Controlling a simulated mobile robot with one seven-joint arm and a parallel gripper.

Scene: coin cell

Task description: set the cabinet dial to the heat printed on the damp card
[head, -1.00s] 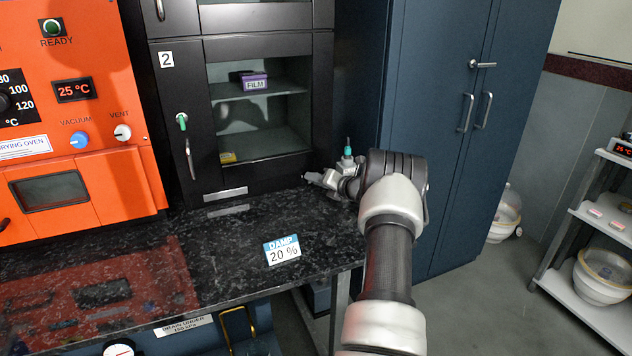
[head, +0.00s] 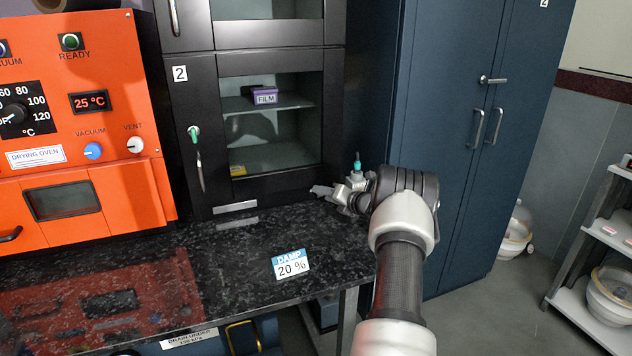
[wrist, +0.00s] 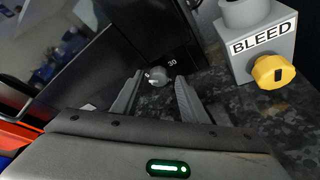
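The damp card (head: 291,264) lies on the dark counter in the head view and reads "DAMP 20 %"; I see no heat figure on it. The black cabinet (head: 268,190) marked 2 stands behind it. In the wrist view a small grey dial (wrist: 157,80) sits low on a black face, with "30" printed at its upper right; its other markings are too small to read. My gripper (head: 322,191) is at the cabinet's lower right corner. In the wrist view my gripper (wrist: 158,97) is open, its fingers apart, with the dial seen between and beyond them.
A grey box (wrist: 255,48) labelled BLEED with a yellow knob (wrist: 272,72) stands right of the fingers. The orange drying oven (head: 110,62) shows 25 °C and has its own dial (head: 14,114). A blue cabinet (head: 450,190) stands right of my arm. The counter around the card is clear.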

